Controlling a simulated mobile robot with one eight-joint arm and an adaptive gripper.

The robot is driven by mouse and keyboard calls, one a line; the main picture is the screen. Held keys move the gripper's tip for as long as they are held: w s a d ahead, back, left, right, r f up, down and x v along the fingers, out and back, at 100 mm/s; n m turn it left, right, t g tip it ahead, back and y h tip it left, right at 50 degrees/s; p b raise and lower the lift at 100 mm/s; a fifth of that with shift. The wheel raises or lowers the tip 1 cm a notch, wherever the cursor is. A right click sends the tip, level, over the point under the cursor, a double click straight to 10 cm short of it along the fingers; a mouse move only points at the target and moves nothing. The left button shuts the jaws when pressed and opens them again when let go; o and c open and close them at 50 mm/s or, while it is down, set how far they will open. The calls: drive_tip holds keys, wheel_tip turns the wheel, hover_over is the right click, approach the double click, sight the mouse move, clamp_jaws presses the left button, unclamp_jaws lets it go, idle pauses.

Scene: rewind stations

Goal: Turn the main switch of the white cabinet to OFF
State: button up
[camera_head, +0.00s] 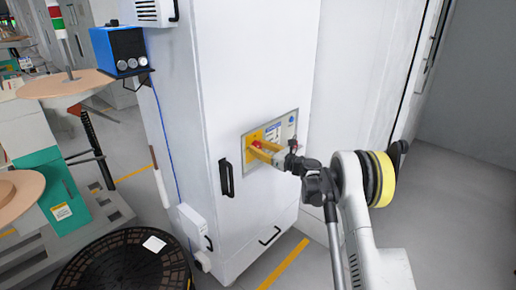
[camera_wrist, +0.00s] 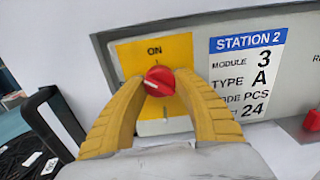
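The white cabinet (camera_head: 228,75) stands in the middle of the head view, with a switch panel (camera_head: 283,128) on its front. In the wrist view the main switch is a round red knob (camera_wrist: 160,81) on a yellow plate (camera_wrist: 157,50) marked ON above it. The fingers hide the plate's sides, so no OFF label is readable. In the head view my gripper (camera_head: 259,150) reaches the panel from the right.
A label reading STATION 2 (camera_wrist: 247,75) and another red control (camera_wrist: 312,121) sit right of the knob. A black handle (camera_head: 226,177) projects from the cabinet, left of the panel. Floor is free at right.

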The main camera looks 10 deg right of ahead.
idle(0.4)
drive_tip(key=n, duration=0.3)
drive_tip(key=shift+n, duration=2.1)
drive_tip(key=o, duration=1.2)
drive_tip(key=shift+w, duration=0.1)
drive_tip(key=v, duration=1.2)
